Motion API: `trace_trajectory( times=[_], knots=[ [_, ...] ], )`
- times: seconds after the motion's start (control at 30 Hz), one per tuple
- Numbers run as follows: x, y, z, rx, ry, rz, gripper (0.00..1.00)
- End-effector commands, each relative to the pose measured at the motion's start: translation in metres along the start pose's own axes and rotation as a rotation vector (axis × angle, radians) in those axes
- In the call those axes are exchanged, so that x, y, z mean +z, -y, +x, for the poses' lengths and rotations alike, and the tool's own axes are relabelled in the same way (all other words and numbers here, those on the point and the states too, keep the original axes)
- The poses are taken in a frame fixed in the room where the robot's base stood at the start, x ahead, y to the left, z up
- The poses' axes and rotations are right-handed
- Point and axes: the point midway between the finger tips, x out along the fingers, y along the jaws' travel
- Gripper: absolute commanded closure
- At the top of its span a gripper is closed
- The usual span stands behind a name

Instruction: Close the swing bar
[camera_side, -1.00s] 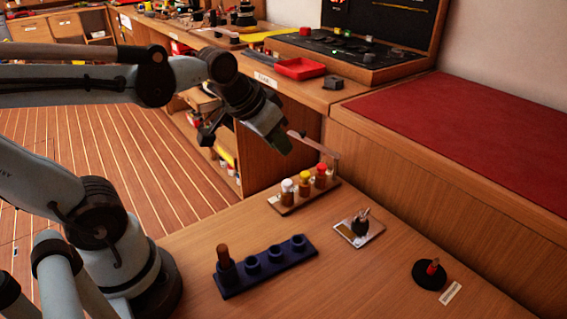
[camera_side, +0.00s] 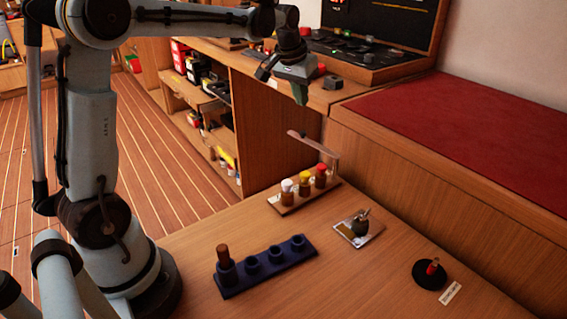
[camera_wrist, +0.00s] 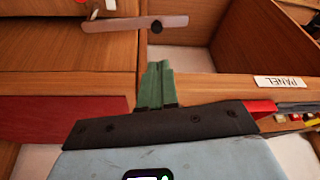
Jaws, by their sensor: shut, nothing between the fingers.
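The swing bar (camera_side: 313,143) is a thin pinkish bar on a post at the right end of a small wooden rack (camera_side: 290,207). It sits above cap height and angles up and left in the side view, away from the bottle row rather than along it. In the wrist view the bar (camera_wrist: 120,23) crosses the top, with a dark round pivot near its right end. My gripper (camera_side: 301,95), with green fingers, is shut and empty. It is above the bar and apart from it. The fingers also show in the wrist view (camera_wrist: 156,84).
The rack holds bottles with white (camera_side: 287,185), yellow (camera_side: 304,176) and red (camera_side: 321,168) caps. A dark blue holder (camera_side: 266,267), a small plate with a dark fitting (camera_side: 359,232) and a black round base (camera_side: 429,276) stand on the table. A raised bench with a red top (camera_side: 480,150) borders the right.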

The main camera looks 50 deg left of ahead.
Motion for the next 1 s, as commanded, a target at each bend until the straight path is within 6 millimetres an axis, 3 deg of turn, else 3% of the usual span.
trace_trajectory(
  times=[0.3, 0.5, 1.0],
  knots=[
    [0.0, 0.0, 0.054, 0.0, -0.001, 0.001, 1.0],
    [0.0, 0.0, 0.08, 0.001, -0.001, 0.001, 1.0],
    [0.001, 0.0, 0.09, 0.001, -0.001, 0.001, 1.0]
  ],
)
